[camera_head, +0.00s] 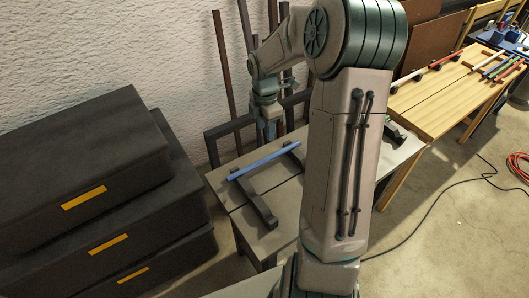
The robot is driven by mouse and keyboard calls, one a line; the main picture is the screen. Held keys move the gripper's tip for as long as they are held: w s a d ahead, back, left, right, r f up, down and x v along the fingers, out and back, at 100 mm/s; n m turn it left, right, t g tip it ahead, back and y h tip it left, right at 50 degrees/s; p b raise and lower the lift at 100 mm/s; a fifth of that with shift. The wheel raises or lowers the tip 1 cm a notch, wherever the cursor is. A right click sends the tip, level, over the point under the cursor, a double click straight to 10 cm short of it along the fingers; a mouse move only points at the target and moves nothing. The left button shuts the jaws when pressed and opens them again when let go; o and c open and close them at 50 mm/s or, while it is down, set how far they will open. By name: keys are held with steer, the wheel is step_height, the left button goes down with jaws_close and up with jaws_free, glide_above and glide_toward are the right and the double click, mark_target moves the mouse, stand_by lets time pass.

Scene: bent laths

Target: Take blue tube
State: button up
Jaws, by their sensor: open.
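A blue tube (262,160) lies slanted across dark supports (262,208) on a small grey table (285,203), left of my arm. My gripper (270,135) points downward and shows small above and behind the tube in the picture. It looks empty and apart from the tube; the exact gap cannot be told. My arm hides the right middle part of the table.
Stacked black cases (88,213) with yellow labels stand close on the left. Dark upright bars (222,75) lean on the white wall behind. A wooden table (440,98) with coloured tubes is at the upper right. A black cable (490,175) lies on the floor.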

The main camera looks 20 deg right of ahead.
steer(key=n, duration=0.1)
glide_above(266, 158)
step_height(266, 158, down, 9)
steer(key=shift+w+d+f, duration=0.1)
step_height(266, 158, down, 5)
steer(key=shift+f, duration=0.1)
stand_by(0.4)
jaws_close()
